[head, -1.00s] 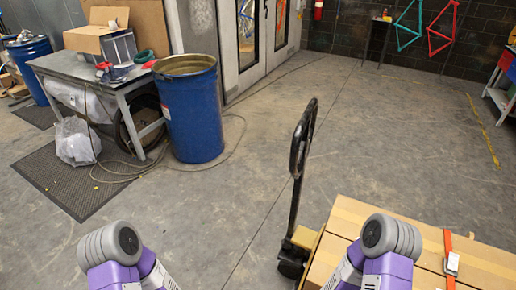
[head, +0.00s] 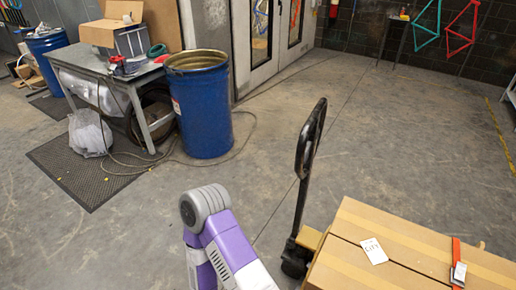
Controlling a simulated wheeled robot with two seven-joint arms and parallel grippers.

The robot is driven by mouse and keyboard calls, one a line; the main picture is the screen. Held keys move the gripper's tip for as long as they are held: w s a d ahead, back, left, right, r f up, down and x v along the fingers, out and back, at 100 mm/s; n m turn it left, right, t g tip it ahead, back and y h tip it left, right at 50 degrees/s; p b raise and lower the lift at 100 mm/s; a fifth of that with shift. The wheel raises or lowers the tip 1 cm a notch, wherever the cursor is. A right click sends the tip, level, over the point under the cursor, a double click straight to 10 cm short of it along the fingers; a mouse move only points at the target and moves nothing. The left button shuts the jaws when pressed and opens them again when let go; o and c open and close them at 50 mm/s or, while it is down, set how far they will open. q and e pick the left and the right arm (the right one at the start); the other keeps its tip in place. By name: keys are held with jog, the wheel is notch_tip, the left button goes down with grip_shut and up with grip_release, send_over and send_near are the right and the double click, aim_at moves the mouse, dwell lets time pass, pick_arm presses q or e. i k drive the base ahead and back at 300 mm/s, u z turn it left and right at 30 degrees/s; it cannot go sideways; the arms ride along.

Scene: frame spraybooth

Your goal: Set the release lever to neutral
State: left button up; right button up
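The pallet jack's black loop handle (head: 309,140) stands upright, leaning slightly, in the middle of the head view. Its shaft (head: 299,212) runs down to a yellow base (head: 311,238) with a dark wheel (head: 294,260). I cannot make out the release lever as a separate part of the handle, nor its setting. A purple and grey link of one of my arms shows at the bottom centre, left of the shaft and apart from the handle. Neither of my grippers is in view.
Strapped cardboard boxes (head: 412,245) with a white label (head: 374,251) lie right of the handle. A blue drum (head: 203,112) and a workbench (head: 85,66) stand at the back left, by a dark mat (head: 75,172). The floor behind the handle is clear.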

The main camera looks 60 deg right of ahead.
aim_at(309, 144)
jog(key=u, duration=0.05)
jog(key=i, duration=1.5)
jog(key=z, duration=3.5)
jog(key=k, duration=0.45)
jog(key=u, duration=0.75)
jog(key=i, duration=1.05)
jog(key=z, duration=0.45)
